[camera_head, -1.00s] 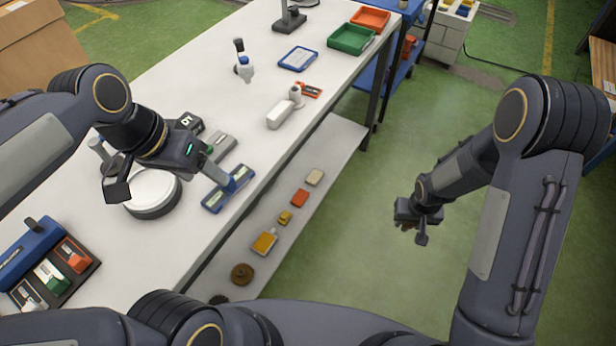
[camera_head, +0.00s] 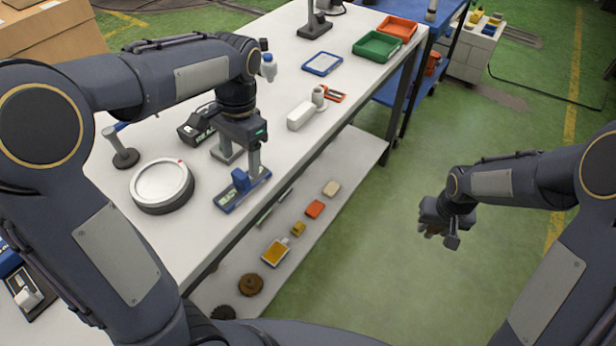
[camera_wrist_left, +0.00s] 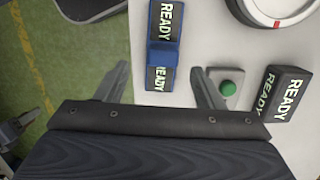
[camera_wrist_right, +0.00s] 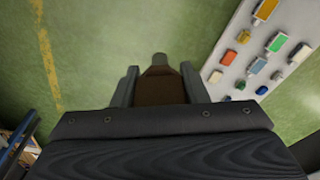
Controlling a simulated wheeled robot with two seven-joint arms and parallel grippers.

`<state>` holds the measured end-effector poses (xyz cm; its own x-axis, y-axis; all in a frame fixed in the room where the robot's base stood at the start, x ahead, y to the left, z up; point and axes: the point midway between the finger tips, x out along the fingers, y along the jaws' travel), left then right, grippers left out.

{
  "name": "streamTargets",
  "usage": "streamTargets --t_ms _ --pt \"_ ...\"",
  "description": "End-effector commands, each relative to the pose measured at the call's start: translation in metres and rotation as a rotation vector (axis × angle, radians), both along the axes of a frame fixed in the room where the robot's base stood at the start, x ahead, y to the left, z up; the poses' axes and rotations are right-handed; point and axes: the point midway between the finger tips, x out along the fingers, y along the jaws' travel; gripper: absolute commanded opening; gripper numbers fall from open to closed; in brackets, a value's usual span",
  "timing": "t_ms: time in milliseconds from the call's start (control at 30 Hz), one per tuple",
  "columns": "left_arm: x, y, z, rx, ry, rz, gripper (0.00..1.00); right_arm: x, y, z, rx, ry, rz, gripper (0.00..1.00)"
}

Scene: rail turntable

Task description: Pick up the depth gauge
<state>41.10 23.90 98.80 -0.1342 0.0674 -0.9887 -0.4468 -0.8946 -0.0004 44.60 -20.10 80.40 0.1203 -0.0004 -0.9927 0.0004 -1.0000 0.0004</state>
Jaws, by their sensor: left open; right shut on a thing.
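A blue instrument with READY displays (camera_head: 242,188), which may be the depth gauge, lies near the front edge of the white bench. In the left wrist view the blue instrument (camera_wrist_left: 164,22) has a raised blue block in its middle. My left gripper (camera_head: 241,163) points down over it, open, with a finger to each side in the left wrist view (camera_wrist_left: 160,70). I cannot tell whether they touch it. My right gripper (camera_head: 438,236) is over the floor, right of the bench, shut on a brown piece (camera_wrist_right: 160,88) with a grey tip.
A round white-topped disc (camera_head: 160,183) and a dark READY box (camera_head: 196,126) stand close by. A grey block with a green button (camera_wrist_left: 228,88) is beside the left finger assembly. A white block (camera_head: 300,116) lies farther back. A lower shelf (camera_head: 340,160) holds several small parts.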

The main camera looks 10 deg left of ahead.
Motion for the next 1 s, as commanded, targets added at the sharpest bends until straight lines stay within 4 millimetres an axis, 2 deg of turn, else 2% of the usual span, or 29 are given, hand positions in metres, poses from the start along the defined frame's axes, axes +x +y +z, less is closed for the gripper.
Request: streamTargets --t_ms 167,400,700,767,1000 --pt "-0.002 0.003 -0.015 0.0 0.003 0.002 0.62 0.0 0.0 0.0 0.0 -0.001 0.0 0.08" --pt "-0.006 0.008 -0.049 -0.001 0.003 0.001 0.62 0.0 0.0 -0.002 0.0 -0.001 0.0 0.08" --pt "-0.007 0.008 -0.054 -0.001 -0.001 0.001 0.62 0.0 0.0 -0.002 0.0 -0.001 0.0 0.08" --pt "-0.007 0.008 -0.054 -0.001 -0.001 0.001 0.57 0.0 0.0 -0.002 0.0 -0.001 0.0 0.08" --pt "-0.007 0.008 -0.054 -0.001 -0.001 0.001 0.25 0.0 0.0 -0.002 0.0 -0.001 0.0 0.08"
